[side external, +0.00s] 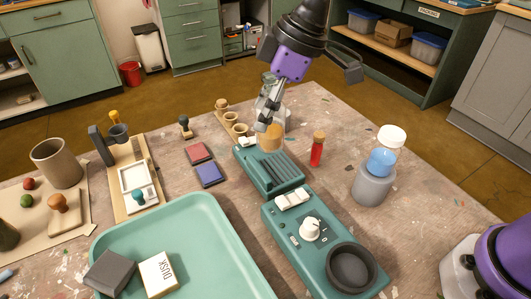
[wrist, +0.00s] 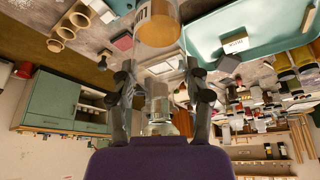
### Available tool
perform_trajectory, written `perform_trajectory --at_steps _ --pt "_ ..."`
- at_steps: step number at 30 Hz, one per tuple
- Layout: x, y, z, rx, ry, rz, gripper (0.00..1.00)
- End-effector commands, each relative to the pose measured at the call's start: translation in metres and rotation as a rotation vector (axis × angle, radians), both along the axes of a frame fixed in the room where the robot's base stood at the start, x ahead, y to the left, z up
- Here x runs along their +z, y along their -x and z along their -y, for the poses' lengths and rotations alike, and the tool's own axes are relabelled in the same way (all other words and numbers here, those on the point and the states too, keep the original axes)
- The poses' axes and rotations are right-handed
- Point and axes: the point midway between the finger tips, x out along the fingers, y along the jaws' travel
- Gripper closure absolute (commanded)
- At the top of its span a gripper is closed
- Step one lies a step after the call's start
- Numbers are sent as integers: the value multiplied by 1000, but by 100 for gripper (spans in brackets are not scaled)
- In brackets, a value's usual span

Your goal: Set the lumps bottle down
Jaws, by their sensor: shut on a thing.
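My gripper (side external: 267,112) is shut on the lumps bottle, a clear bottle with tan contents (side external: 270,138). In the side external view it hangs from my fingers over the far end of the teal slotted rack (side external: 262,170). I cannot tell whether its base touches anything. In the wrist view my gripper (wrist: 159,90) has one finger on each side of the clear bottle (wrist: 158,52). Its tan contents and part of a label show at the top edge. The fingers partly hide the bottle in the side view.
A teal device with a white knob (side external: 310,229) and a dark bowl (side external: 351,268) stands in front of the rack. A red bottle (side external: 317,150) and a grey jar (side external: 373,184) stand right. Small tan cups (side external: 239,129) are left of my gripper. A teal tray (side external: 190,225) lies front left.

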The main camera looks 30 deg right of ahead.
Motion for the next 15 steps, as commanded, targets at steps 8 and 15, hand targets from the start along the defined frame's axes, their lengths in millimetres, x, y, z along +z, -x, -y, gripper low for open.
perform_trajectory --at_steps 8,15 --pt "-12 84 -144 702 1 2 90" --pt "-25 151 -196 1091 -2 6 90"
